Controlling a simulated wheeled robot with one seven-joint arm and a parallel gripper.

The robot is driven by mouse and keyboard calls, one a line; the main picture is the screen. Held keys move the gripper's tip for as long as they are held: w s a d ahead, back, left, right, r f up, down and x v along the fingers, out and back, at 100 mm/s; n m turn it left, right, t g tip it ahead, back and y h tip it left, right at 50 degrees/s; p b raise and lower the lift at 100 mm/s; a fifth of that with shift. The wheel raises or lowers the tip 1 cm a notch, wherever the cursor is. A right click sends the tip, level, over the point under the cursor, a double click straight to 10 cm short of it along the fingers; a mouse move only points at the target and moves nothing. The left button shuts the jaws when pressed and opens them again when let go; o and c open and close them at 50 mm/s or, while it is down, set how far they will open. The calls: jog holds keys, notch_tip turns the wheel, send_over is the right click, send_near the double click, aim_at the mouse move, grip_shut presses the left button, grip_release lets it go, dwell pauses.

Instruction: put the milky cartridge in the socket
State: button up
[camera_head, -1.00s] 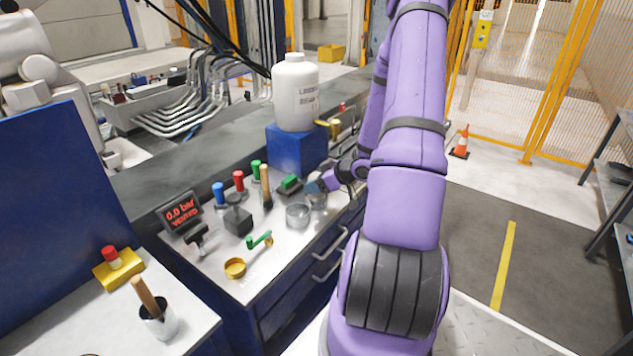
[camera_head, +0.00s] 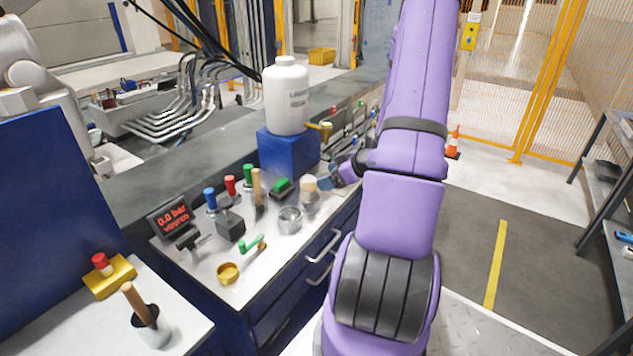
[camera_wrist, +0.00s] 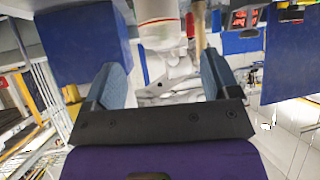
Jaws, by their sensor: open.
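My gripper (camera_head: 326,183) is low over the far right part of the white bench, beside a small cylinder with a pale tan top (camera_head: 308,184), which I take for the milky cartridge. It appears to stand in or behind a grey cup (camera_head: 310,204); I cannot tell which. A round metal holder (camera_head: 290,220), possibly the socket, is just left of it. In the wrist view my fingers (camera_wrist: 162,75) are apart with nothing clearly held. A whitish cylinder with a reddish band (camera_wrist: 161,25) shows beyond them, near a wooden handle (camera_wrist: 200,30).
A white bottle (camera_head: 286,97) stands on a blue block (camera_head: 287,151) behind the gripper.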

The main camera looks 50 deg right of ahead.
jog(key=w+a+r+m+g+h, duration=0.1)
jog(key=w+a+r+h, duration=0.15)
jog(key=r, duration=0.45)
jog(key=w+a+r+g+h, duration=0.1)
jog(key=a+r+h, duration=0.2)
jog(key=r, duration=0.5)
jog(key=w+a+r+m+g+h, duration=0.1)
jog(key=w+a+r+h, duration=0.1)
jog(key=r, duration=0.5)
jog(key=s+a+r+g+y, duration=0.1)
jog(key=s+a+r, duration=0.1)
jog(key=s+a, duration=0.4)
jog(key=s+a+r+y, duration=0.2)
jog(key=s+a, duration=0.3)
jog(key=a, duration=0.6)
jog(key=s+a+r+m+g+y, duration=0.1)
jog(key=s+a+r, duration=0.3)
jog(key=s+a, duration=0.2)
jog(key=shift+s+a+g, duration=0.3)
jog(key=shift+a, duration=0.85)
